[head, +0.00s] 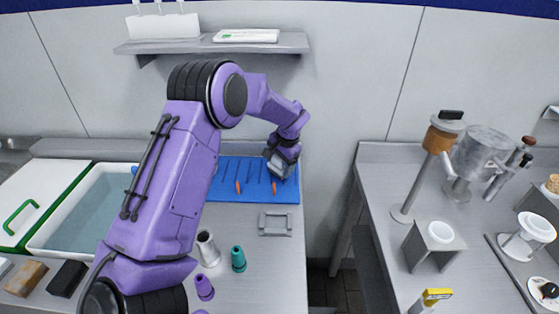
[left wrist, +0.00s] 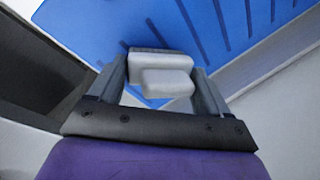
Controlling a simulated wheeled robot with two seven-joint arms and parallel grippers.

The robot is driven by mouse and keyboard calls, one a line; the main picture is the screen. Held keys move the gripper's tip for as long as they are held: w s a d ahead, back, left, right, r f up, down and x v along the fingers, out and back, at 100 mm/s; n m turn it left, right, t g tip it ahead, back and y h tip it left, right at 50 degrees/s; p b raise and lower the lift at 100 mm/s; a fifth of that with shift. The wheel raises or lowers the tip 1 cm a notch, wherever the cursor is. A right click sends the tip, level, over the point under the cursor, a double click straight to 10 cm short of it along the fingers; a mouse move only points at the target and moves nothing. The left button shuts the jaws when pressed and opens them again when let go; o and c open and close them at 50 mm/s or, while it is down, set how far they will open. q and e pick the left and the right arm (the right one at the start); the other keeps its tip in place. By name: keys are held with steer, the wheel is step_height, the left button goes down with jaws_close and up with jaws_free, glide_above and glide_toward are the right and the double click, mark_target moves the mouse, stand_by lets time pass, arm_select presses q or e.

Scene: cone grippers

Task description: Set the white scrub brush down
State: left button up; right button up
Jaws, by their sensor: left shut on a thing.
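The white scrub brush (left wrist: 160,72) is between the fingers of my left gripper (left wrist: 165,90) in the left wrist view. It shows as a pale, two-part block. My left gripper is shut on it, over the blue mat (left wrist: 100,30). In the head view my left gripper (head: 281,165) is at the right end of the blue mat (head: 225,180), near the back of the counter. The brush is mostly hidden there by the gripper, and I cannot tell whether it touches the mat. My right gripper is not in view.
Orange pieces (head: 238,187) lie on the mat. A grey tray (head: 275,224) sits in front of it. A water-filled basin (head: 88,215) is at left. Purple (head: 204,287) and teal (head: 238,259) cones stand in front. A gap separates the right counter (head: 385,165).

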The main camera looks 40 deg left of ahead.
arm_select(q)
steer(key=shift+w+f, duration=0.45)
steer(key=shift+w, duration=0.15)
steer(key=o, duration=1.3)
steer(key=shift+w+f, duration=0.1)
steer(key=shift+w, duration=0.1)
steer(key=shift+s+r, duration=0.35)
steer(key=shift+r, duration=0.05)
steer(key=shift+d+r+b, duration=0.1)
steer(key=shift+r+b, duration=0.2)
steer(key=shift+r, duration=0.05)
steer(key=b+v, duration=0.2)
steer(key=v, duration=0.9)
steer(key=shift+w, duration=0.15)
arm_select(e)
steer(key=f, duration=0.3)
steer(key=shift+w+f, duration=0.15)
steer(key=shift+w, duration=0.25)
